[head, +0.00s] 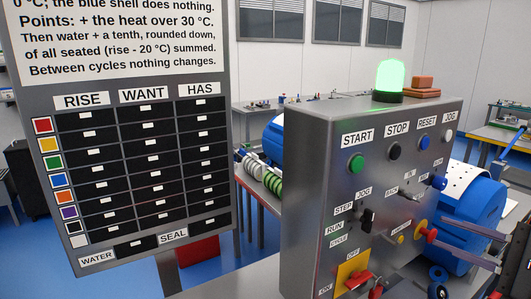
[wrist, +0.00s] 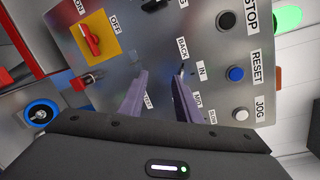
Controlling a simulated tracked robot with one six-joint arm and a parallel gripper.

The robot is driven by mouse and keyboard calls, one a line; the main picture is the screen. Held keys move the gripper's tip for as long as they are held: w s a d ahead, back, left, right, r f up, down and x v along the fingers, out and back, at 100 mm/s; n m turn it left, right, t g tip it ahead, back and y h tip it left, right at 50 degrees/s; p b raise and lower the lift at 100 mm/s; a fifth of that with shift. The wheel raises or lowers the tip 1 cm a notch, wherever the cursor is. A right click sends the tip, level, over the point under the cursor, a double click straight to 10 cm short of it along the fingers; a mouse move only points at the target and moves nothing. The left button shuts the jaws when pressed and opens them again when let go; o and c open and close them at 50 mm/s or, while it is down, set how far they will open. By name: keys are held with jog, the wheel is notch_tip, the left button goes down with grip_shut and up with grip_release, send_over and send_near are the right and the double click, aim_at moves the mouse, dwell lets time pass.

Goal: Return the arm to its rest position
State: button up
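My gripper (wrist: 161,77) shows in the wrist view with its two grey-purple fingers apart and nothing between them. It is open, in front of the grey control panel (wrist: 190,25). In the head view its dark fingers reach in from the right edge, near the panel's right side (head: 440,150). Whether a fingertip touches the panel or a lever cannot be told. Most of my arm is out of view.
The panel carries a green START button (head: 356,163), several levers and a red switch on a yellow plate (head: 352,272). A green lamp (head: 390,78) glows on top. A board (head: 113,90) stands left. A blue drum (head: 480,215) sits behind the panel.

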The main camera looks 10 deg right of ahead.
jog(key=w+a+f+n+g+y, duration=0.1)
jog(key=w+a+f+n+g, duration=0.2)
jog(key=a, duration=0.7)
jog(key=s+a+f+n+g+h, duration=0.2)
jog(key=s+a+f+n, duration=0.1)
jog(key=a+n, duration=0.2)
jog(key=s+a+f+n+g+h, duration=0.2)
jog(key=a+n, duration=0.3)
jog(key=a, duration=0.4)
jog(key=s+a+f+n+g+h, duration=0.2)
jog(key=s+a+f+n+h, duration=0.1)
jog(key=a, duration=0.4)
jog(key=f+n+h, duration=0.1)
jog(key=n, duration=0.1)
jog(key=shift+s+a+f+n, duration=0.2)
jog(key=shift+s+n, duration=0.1)
jog(key=shift+n, duration=0.1)
jog(key=shift+d, duration=0.1)
